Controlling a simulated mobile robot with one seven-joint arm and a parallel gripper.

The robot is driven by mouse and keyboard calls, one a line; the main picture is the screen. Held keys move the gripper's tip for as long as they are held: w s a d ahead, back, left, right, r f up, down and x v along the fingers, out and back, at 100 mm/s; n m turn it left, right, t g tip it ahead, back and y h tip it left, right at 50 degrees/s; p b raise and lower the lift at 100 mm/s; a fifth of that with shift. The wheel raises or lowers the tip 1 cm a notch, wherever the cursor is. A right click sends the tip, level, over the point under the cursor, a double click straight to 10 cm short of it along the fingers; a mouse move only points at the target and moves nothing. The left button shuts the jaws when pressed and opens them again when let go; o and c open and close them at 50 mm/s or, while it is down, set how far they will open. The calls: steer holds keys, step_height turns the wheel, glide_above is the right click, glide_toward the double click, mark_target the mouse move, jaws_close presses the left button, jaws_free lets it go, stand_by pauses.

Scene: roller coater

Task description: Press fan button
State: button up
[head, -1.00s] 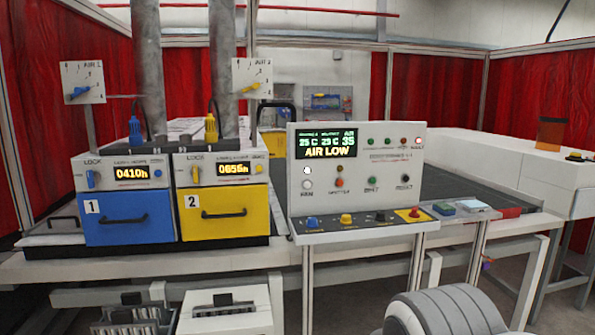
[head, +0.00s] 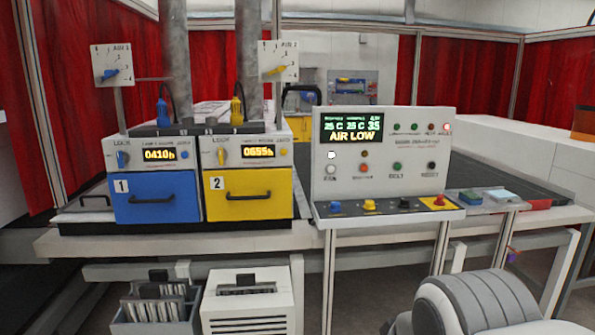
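The white control panel (head: 346,145) stands right of centre in the head view. Its display (head: 352,128) reads AIR LOW. The fan button (head: 331,169) is a round white button at the panel's lower left, above a small label that seems to read FAN. A lit white lamp (head: 332,155) sits just above it. Beside it to the right are an orange button (head: 364,168), a green button (head: 397,167) labelled BELT and a dark button (head: 431,166). A grey and white rounded part at the lower right looks like my arm. My gripper's fingers are not in view.
A sloped console (head: 390,210) with coloured knobs juts out below the panel. A blue unit (head: 155,212) and a yellow unit (head: 247,203) stand to its left. Below the bench are a white box (head: 247,310) and a grey crate (head: 150,328). Open floor shows beneath the panel.

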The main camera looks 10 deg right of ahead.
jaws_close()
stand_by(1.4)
